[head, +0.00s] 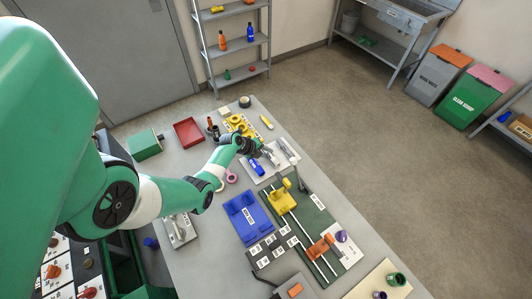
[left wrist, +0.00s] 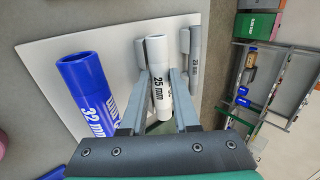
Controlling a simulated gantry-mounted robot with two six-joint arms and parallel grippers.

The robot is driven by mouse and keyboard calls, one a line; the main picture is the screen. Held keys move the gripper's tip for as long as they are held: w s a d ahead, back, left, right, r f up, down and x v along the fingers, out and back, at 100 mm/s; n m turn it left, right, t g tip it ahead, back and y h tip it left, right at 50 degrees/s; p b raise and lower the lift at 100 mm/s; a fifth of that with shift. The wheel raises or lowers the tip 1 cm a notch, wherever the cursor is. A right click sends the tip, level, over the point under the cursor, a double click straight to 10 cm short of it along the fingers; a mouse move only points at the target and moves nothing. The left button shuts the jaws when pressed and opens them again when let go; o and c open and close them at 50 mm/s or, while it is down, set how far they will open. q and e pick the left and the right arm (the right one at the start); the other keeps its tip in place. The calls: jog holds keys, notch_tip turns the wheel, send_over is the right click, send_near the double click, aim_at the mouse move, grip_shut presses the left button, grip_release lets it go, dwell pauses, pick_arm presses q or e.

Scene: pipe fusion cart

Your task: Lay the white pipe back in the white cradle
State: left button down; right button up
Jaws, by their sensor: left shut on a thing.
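The white pipe (left wrist: 158,80), marked 25 mm, is between the fingers of my left gripper (left wrist: 160,74) in the left wrist view, with the gripper shut on it. In the head view my left gripper (head: 262,154) is over the white board (head: 272,172), and the pipe is too small there to make out clearly. A pale upright piece (left wrist: 140,52) stands just left of the pipe's far end; I cannot tell whether it is the white cradle. Whether the pipe touches a cradle is hidden by the pipe and fingers. My right gripper does not show.
The blue 32 mm pipe (left wrist: 86,92) lies left of the held pipe, and the grey pipe (left wrist: 195,52) lies to the right. In the head view a blue tray (head: 232,212) and a green board (head: 318,212) with yellow and orange clamps are nearer.

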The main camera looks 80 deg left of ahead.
pick_arm(q)
jog(key=shift+f, duration=0.1)
dwell(0.5)
jog(key=c, duration=0.6)
grip_release()
jog(key=shift+w, duration=0.1)
jog(key=shift+f, duration=0.1)
jog(key=p+v, duration=0.5)
jog(key=p, duration=0.1)
jog(key=p+v, duration=0.5)
jog(key=v, duration=0.1)
jog(key=shift+w+a+r+p, duration=0.15)
jog(key=shift+w+r+p, duration=0.1)
jog(key=shift+p, duration=0.1)
jog(key=shift+s+r+p, duration=0.3)
jog(key=shift+s+p, duration=0.1)
jog(key=shift+p, duration=0.1)
